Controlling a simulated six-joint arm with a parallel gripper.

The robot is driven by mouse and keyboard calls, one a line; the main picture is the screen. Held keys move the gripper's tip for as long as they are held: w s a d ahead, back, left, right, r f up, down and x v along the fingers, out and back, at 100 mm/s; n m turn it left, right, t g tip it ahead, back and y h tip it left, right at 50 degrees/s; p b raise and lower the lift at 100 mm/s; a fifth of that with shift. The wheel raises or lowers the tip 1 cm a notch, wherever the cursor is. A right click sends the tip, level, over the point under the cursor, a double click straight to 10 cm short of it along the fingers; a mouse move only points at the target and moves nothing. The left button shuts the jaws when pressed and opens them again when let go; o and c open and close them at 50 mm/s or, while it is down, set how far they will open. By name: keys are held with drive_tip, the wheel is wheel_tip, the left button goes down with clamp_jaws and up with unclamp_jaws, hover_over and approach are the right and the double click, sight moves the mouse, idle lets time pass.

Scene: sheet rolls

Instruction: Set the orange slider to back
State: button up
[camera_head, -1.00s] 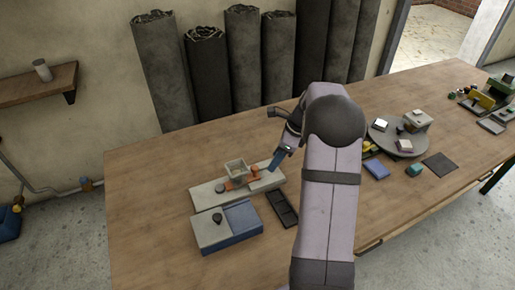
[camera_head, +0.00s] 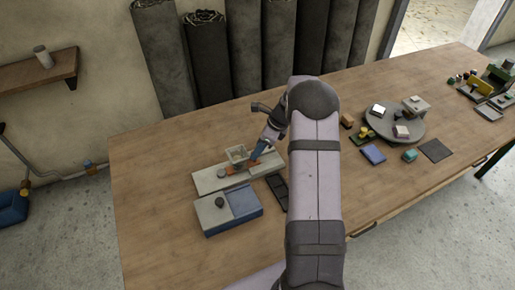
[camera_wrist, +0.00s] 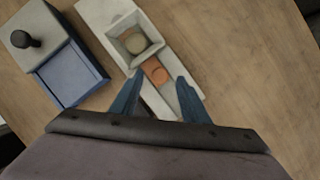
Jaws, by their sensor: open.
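The orange slider (camera_wrist: 156,72) sits on a pale grey base (camera_wrist: 97,12), right beside a square bin with a round yellowish thing inside (camera_wrist: 137,42). In the head view the orange slider (camera_head: 231,170) is partly hidden by my gripper. My gripper (camera_wrist: 157,84) is open, its two blue fingers pointing at the slider from either side of its near end. In the head view my gripper (camera_head: 254,158) is low over the base. I cannot tell whether the fingers touch the slider.
A grey and blue box with a dark knob (camera_head: 219,202) stands in front of the base. A dark tray (camera_head: 278,190) lies to its right. A round turntable (camera_head: 393,127) with blocks stands further right. Dark rolls (camera_head: 238,50) stand behind the table (camera_head: 150,170).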

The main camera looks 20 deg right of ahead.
drive_tip(key=shift+x, duration=0.9)
clamp_jaws()
drive_tip(key=d, duration=0.7)
drive_tip(key=shift+d+r, duration=0.1)
drive_tip(key=shift+d, duration=0.25)
unclamp_jaws()
drive_tip(key=shift+d, duration=0.1)
